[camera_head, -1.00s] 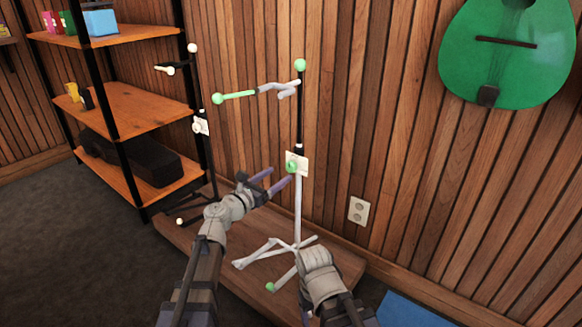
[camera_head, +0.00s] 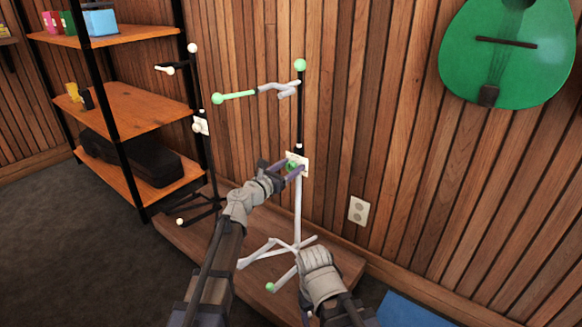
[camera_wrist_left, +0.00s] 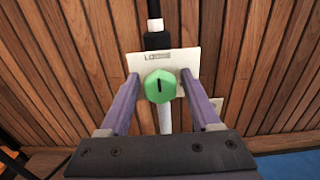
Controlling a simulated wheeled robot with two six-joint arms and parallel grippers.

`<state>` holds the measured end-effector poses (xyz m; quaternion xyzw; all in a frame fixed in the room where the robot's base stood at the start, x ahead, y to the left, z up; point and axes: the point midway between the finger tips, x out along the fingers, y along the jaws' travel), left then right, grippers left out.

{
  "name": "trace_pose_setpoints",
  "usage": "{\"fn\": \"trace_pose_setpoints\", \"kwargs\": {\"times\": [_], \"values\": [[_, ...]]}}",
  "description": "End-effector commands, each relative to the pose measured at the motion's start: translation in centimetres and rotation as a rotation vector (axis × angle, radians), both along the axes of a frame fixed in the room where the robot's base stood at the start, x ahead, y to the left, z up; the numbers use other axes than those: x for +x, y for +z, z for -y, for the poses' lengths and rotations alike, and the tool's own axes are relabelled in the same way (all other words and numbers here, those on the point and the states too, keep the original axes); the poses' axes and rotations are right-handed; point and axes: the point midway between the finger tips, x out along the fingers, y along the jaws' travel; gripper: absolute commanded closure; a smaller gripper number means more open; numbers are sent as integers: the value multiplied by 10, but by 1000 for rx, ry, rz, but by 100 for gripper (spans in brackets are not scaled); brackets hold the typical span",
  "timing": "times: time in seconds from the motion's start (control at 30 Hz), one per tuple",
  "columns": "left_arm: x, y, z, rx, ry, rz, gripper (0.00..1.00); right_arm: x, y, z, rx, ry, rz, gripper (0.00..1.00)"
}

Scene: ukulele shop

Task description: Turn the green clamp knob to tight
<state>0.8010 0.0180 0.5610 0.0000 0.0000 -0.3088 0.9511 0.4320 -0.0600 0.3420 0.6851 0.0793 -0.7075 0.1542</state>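The green clamp knob (camera_head: 291,165) sits on a white plate (camera_head: 303,160) on the upright stand (camera_head: 298,208) with green ball ends. In the left wrist view the knob (camera_wrist_left: 160,86) is a green faceted disc with a dark mark pointing nearly straight up. The white plate (camera_wrist_left: 182,60) behind it carries small lettering that I cannot read fully. My left gripper (camera_head: 289,169) is open, with its fingers (camera_wrist_left: 162,95) on either side of the knob and a gap on both sides. My right gripper is hidden below its forearm (camera_head: 318,275) at the bottom.
A second, black stand with cream ball ends (camera_head: 197,127) stands to the left. Shelves (camera_head: 130,105) are at far left. The wood-slat wall (camera_head: 400,150) is close behind. A green ukulele (camera_head: 508,60) hangs at upper right.

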Motion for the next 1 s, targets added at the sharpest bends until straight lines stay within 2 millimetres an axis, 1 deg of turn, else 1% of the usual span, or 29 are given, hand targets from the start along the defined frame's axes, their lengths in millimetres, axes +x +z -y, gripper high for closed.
{"fn": "trace_pose_setpoints", "kwargs": {"times": [0.03,0.07,0.53,0.73,1.0], "values": [[0,0,0,0,0,0,43,0,0,0,0,0,0,29],[0,0,0,0,0,0,47,0,0,0,0,0,0,29],[0,0,0,0,0,0,99,0,0,0,0,0,0,29],[0,0,0,19,0,14,100,0,0,0,0,0,0,29],[-1,0,1,223,0,162,100,0,0,0,0,0,0,29]]}}
